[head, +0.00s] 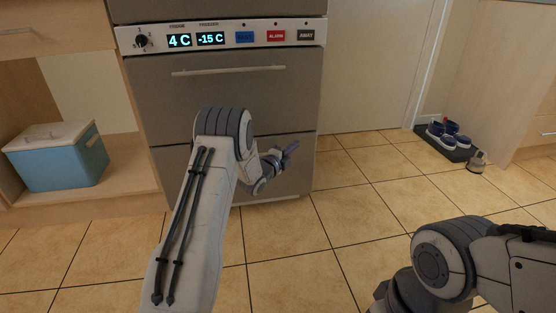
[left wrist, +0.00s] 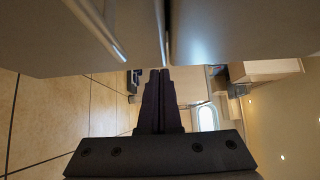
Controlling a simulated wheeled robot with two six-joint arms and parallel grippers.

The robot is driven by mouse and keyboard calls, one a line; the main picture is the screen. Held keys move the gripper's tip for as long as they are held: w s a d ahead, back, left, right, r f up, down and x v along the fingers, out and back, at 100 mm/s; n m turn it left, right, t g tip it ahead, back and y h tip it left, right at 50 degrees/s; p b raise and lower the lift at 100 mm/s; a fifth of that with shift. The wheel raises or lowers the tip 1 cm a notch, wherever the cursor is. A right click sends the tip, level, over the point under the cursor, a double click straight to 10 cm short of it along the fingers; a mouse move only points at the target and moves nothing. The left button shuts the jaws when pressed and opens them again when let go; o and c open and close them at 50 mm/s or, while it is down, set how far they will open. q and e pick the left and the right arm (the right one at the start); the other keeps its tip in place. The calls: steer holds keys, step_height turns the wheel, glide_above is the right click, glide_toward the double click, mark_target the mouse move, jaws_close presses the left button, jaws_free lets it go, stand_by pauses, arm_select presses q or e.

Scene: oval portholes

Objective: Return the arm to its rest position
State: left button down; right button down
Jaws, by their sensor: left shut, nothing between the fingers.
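My left arm reaches forward in the head view, with its left gripper (head: 291,149) in front of the fridge's lower drawers. In the left wrist view the left gripper (left wrist: 160,75) is shut, its dark fingers together with nothing between them. The fridge (head: 225,105) stands ahead, with its drawers closed. My right arm shows at the lower right of the head view. Its gripper is out of view.
A blue box with a white lid (head: 58,165) sits on a wooden shelf at the left. Shoes on a dark mat (head: 463,153) lie at the right by the door (head: 370,65). The tiled floor (head: 370,200) between is clear.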

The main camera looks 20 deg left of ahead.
arm_select(q)
steer(key=p+v, duration=0.5)
steer(key=v, duration=0.6)
steer(key=d+r+n+g+p, duration=0.35)
steer(key=d+r+p, duration=0.25)
steer(key=d+r, duration=0.45)
steer(key=s+d+r+n+g+y+p, duration=0.1)
steer(key=s+d+r+n+g+p, duration=0.35)
steer(key=s+d, duration=0.55)
steer(key=s+d+r+n+g+y+p, duration=0.1)
steer(key=s+d+r+n+g+p, duration=0.3)
steer(key=s, duration=1.2)
steer(key=s+a+r+n+g+y+p, duration=0.1)
steer(key=s+r+g+p, duration=0.4)
steer(key=s, duration=1.2)
step_height(320, 180, up, 40)
steer(key=w+p, duration=0.1)
steer(key=p, duration=3.4)
steer(key=shift+d+f+g, duration=0.2)
steer(key=shift+g, duration=0.1)
steer(key=shift+w, duration=0.1)
